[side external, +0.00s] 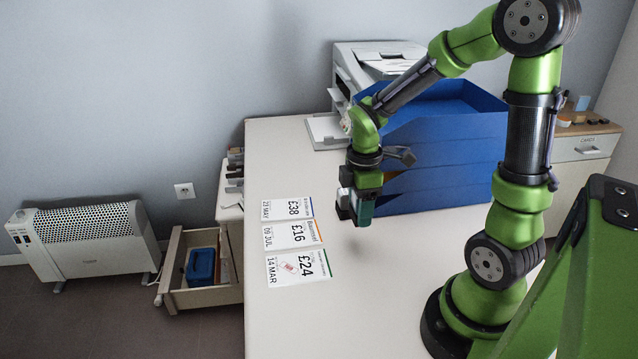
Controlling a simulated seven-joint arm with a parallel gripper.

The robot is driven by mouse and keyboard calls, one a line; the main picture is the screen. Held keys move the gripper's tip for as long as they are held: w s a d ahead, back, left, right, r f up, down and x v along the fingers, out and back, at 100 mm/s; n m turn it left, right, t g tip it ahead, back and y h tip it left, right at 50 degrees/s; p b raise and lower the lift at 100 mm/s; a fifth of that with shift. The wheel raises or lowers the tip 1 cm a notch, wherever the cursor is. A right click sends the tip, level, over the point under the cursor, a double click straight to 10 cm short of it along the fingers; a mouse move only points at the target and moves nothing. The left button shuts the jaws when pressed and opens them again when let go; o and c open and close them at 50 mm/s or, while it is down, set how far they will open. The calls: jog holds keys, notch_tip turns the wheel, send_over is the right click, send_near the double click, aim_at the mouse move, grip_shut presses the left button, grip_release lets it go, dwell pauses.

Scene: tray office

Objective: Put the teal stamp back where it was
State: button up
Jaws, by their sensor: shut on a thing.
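My gripper (357,192) is shut on the teal stamp (365,213) and holds it above the white table, just in front of the blue tray stack. The stamp's body is partly hidden by the fingers. To the left of the gripper, three printed cards lie in a column on the table: a £38 card (287,208), a £16 card (291,234) and a £24 card (298,266). The £24 card bears a small red mark; the other two show no such mark.
The blue tray stack (440,160) stands close behind and right of my gripper. A printer (375,68) is at the back. An open drawer (205,297) with a blue box (201,267) is left of the table (340,310), whose front is clear. A heater (85,240) stands at the wall.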

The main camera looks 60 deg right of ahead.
aim_at(356, 248)
notch_tip(356, 248, down, 4)
jog(key=shift+a+r, duration=0.1)
jog(key=shift+a, duration=0.05)
jog(key=shift+f, duration=2.2)
jog(key=shift+f, duration=0.1)
jog(key=o, duration=0.8)
jog(key=shift+o, duration=0.2)
